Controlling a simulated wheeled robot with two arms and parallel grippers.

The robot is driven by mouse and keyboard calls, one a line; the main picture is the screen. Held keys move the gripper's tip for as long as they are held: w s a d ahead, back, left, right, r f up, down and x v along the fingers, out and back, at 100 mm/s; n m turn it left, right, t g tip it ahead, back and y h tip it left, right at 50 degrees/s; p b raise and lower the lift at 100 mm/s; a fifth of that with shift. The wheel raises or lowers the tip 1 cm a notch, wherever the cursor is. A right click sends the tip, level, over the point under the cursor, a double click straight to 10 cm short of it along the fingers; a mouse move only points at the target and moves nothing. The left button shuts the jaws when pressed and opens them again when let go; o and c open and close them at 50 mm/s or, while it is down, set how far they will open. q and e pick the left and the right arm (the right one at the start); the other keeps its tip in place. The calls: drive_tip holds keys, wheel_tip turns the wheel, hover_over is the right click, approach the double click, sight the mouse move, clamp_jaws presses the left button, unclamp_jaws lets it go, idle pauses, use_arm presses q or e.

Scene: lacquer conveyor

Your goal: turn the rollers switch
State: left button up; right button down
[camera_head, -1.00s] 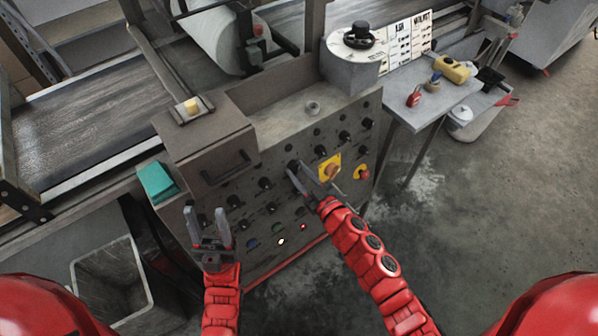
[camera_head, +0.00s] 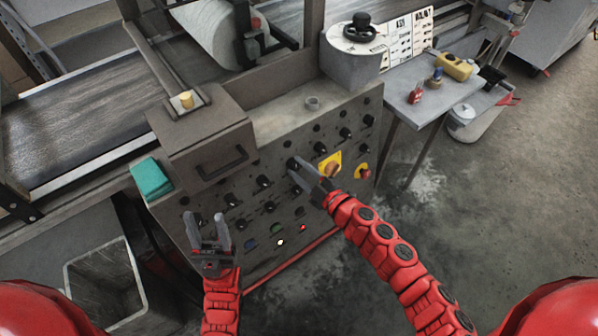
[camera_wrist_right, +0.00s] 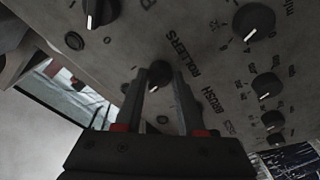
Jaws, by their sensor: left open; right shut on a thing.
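The control panel (camera_head: 270,190) is a grey sloped face with several black knobs. In the right wrist view, the word ROLLERS is printed beside a small black knob, the rollers switch (camera_wrist_right: 160,92). My right gripper (camera_wrist_right: 162,88) has its two fingers on either side of that knob and is shut on it. In the head view, my right gripper (camera_head: 299,172) reaches the panel's middle, left of a yellow-plated switch (camera_head: 330,165), and its fingers hide the knob. My left gripper (camera_head: 206,222) is open and empty in front of the panel's lower left.
Other knobs sit close around the rollers switch, including a large one (camera_wrist_right: 254,21) in the right wrist view. A red button (camera_head: 362,172) is at the panel's right. A teal box (camera_head: 151,179) is at its left. A side table (camera_head: 425,105) holds small tools.

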drive_tip(key=shift+n+g+b, duration=0.4)
drive_tip(key=shift+n+b, duration=0.3)
drive_tip(key=shift+n, duration=1.5)
drive_tip(key=c, duration=0.5)
unclamp_jaws()
drive_tip(key=shift+d, duration=0.15)
drive_tip(key=v, duration=1.7)
drive_tip(key=shift+d+f+p, duration=0.1)
drive_tip(key=shift+d+p, duration=0.1)
drive_tip(key=shift+p, duration=0.1)
